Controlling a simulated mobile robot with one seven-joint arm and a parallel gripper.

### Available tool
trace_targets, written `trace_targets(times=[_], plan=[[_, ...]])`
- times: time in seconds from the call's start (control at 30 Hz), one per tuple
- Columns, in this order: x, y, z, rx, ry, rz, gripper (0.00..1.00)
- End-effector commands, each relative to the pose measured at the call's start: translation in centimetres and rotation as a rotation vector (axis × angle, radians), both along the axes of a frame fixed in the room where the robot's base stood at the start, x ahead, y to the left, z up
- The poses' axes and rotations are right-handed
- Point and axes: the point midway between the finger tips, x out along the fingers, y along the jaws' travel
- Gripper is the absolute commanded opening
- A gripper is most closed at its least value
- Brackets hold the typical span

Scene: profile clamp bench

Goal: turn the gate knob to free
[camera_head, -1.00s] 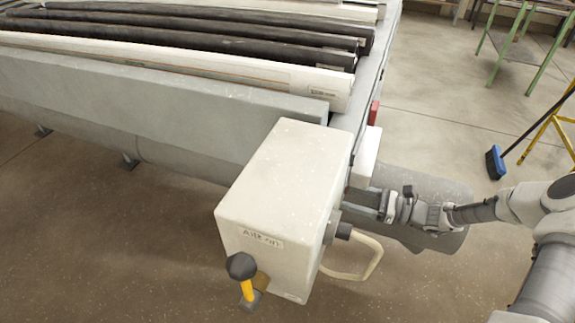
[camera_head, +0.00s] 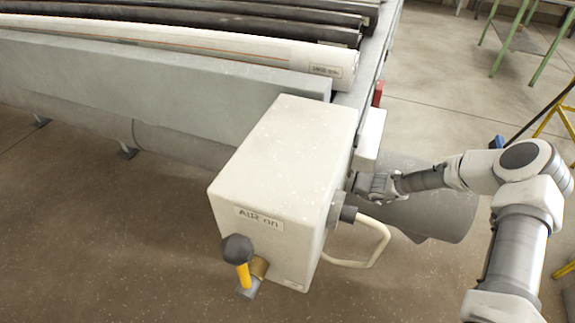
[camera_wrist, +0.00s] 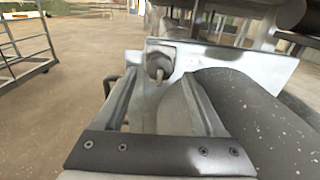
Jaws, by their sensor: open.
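In the wrist view, a round grey knob (camera_wrist: 159,64) with a small tab sticks out from a pale plate (camera_wrist: 222,62). It looks like the gate knob. My gripper (camera_wrist: 158,80) is open, with one finger on each side of the line to the knob. The knob shows between the fingertips; I cannot tell whether they touch it. In the head view, my gripper (camera_head: 356,184) is beside the right face of the large cream box (camera_head: 290,150), below a small white box (camera_head: 369,138). The knob cannot be made out there.
The cream box carries an "AIR on" label, a black-and-yellow lever (camera_head: 238,252) and a pale hose loop (camera_head: 378,245) below my gripper. A grey cylinder (camera_head: 430,205) lies behind my wrist. Long rolls (camera_head: 200,45) rest on the bench.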

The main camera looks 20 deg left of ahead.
Motion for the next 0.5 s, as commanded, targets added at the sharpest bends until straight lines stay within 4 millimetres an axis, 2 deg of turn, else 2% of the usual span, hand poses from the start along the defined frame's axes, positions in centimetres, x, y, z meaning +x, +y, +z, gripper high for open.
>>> trace_targets(times=[0.1,0.2,0.5], plan=[[0.1,1.7,-0.1,0.000,-0.001,0.002,0.71],[0.2,2.5,-0.1,0.000,-0.001,0.000,0.71],[0.2,2.9,0.0,-0.001,-0.001,-0.001,0.71]])
